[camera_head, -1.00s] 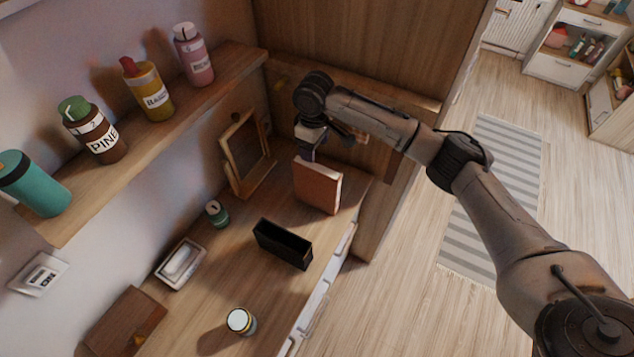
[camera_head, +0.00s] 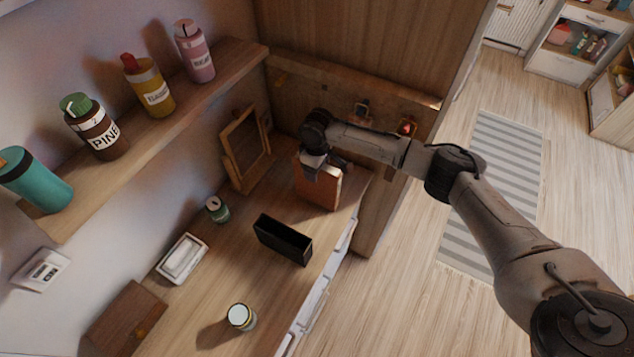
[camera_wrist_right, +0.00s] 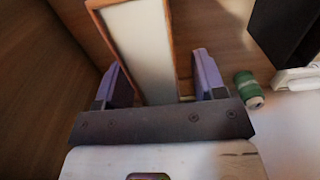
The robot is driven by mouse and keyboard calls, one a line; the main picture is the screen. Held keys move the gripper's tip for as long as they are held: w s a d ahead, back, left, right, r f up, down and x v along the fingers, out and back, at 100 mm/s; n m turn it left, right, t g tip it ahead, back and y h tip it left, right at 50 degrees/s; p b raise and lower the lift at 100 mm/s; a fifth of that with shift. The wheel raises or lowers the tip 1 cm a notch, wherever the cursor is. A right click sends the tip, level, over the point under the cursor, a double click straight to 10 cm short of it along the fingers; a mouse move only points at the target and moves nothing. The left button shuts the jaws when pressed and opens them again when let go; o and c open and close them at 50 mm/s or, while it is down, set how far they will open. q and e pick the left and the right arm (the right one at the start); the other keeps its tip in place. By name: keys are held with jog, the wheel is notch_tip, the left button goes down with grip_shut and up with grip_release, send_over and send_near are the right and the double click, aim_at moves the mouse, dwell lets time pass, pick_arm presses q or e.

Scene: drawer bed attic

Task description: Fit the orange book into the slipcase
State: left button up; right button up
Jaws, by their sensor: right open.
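The orange book (camera_head: 316,186) stands upright on the wooden desk at the back, beside the tall wood panel. My right gripper (camera_head: 325,163) is over the book's top end. In the right wrist view, the open fingers (camera_wrist_right: 160,82) stand on either side of the book (camera_wrist_right: 144,40), with a gap on each side; its pale page edge shows between them. The black slipcase (camera_head: 282,240) sits on the desk nearer the front, its open side up and empty. It also shows in the right wrist view (camera_wrist_right: 282,25), at the top right. My left gripper is not in view.
A wooden frame (camera_head: 243,150) stands left of the book. A shelf (camera_head: 150,150) with several bottles overhangs the left.

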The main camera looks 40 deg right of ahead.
jog(key=shift+f, duration=0.55)
jog(key=shift+c, duration=0.2)
grip_shut()
jog(key=shift+r, duration=0.1)
